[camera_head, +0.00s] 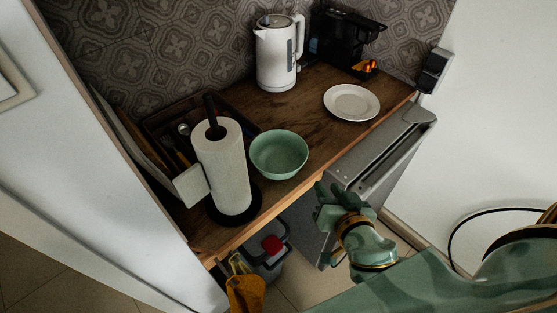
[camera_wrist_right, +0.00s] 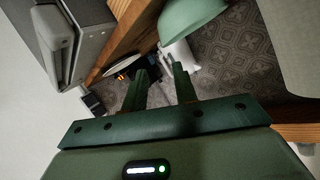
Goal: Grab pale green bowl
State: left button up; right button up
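The pale green bowl (camera_head: 279,155) sits upright and empty on the wooden shelf, close to its front edge, right of the paper towel roll. Its outer side also shows at the top of the right wrist view (camera_wrist_right: 188,18). My right gripper (camera_head: 322,203) is in front of the shelf edge, below and to the right of the bowl and apart from it. In the right wrist view its two fingers (camera_wrist_right: 160,72) stand apart with nothing between them. My left gripper is in neither view.
A paper towel roll (camera_head: 224,170) on a dark holder stands left of the bowl. A white kettle (camera_head: 276,58), a black coffee machine (camera_head: 338,40) and a white plate (camera_head: 352,102) are farther back. A grey open appliance door (camera_head: 385,150) stands beside my right gripper.

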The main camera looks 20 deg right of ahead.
jog(key=shift+m, duration=0.8)
jog(key=x, duration=0.5)
jog(key=r+b+x, duration=0.1)
jog(key=x, duration=1)
jog(key=shift+w+r+b, duration=0.15)
jog(key=shift+w+b, duration=0.15)
jog(key=shift+w, duration=0.1)
grip_shut()
